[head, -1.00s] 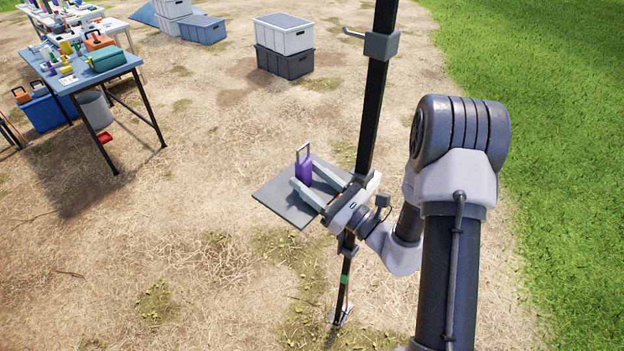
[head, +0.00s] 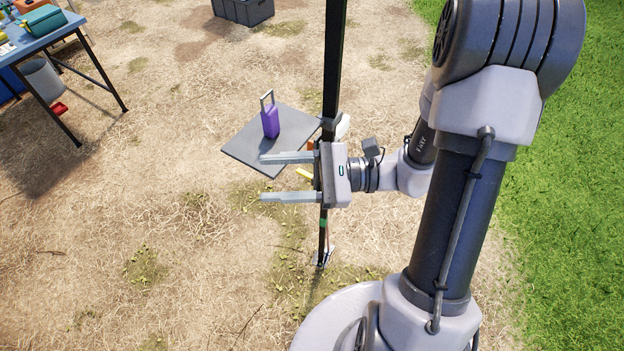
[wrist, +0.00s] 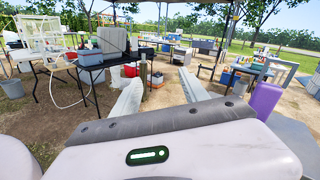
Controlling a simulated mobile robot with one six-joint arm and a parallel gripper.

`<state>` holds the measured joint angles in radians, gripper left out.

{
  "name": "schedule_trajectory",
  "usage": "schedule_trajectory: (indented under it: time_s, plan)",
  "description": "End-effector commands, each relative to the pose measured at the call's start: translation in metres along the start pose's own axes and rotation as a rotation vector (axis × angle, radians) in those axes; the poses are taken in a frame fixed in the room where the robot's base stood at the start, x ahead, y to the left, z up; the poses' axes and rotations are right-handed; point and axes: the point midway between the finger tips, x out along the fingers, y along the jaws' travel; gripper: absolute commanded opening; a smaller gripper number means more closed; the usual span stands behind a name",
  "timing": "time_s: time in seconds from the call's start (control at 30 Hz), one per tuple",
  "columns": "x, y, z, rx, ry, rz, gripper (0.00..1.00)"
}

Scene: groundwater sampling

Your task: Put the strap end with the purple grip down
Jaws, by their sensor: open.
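The purple grip (head: 270,122) stands upright on a flat grey plate (head: 243,152) fixed to a black post, with a grey metal loop rising from its top. No strap leading from it can be made out. My gripper (head: 263,178) is open and empty, its two fingers pointing left, at the near side of the plate in the picture and clear of the grip. In the wrist view the grip (wrist: 264,101) is at the right edge, outside the open fingers of my gripper (wrist: 157,80), beside the grey plate (wrist: 292,130).
The black post (head: 332,70) rises right behind my gripper, close to it. A blue-topped table (head: 45,38) with a grey bucket (head: 42,80) under it stands at upper left. A dark crate (head: 243,10) is at the top. The dry ground at left is free.

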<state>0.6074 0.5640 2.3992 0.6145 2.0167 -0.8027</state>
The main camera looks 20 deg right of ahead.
Motion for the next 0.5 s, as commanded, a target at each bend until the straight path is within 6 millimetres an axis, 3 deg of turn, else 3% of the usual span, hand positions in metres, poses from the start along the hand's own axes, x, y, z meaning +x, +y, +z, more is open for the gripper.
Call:
schedule_trajectory:
  time_s: [0.03,0.1,0.2,0.27,0.33,0.5]
  plan:
    - [0.017,0.033,0.021,-0.103,0.078,0.205,0.52]
    - [0.022,0.081,0.034,-0.262,0.234,0.482,0.52]
    - [0.002,0.118,0.037,-0.56,0.519,0.783,0.52]
    - [-0.015,0.118,0.039,-0.759,0.694,0.881,0.52]
    - [-0.03,0.105,0.048,-0.979,0.867,0.919,0.52]
    - [-0.044,0.073,0.078,-1.306,1.09,0.865,0.52]
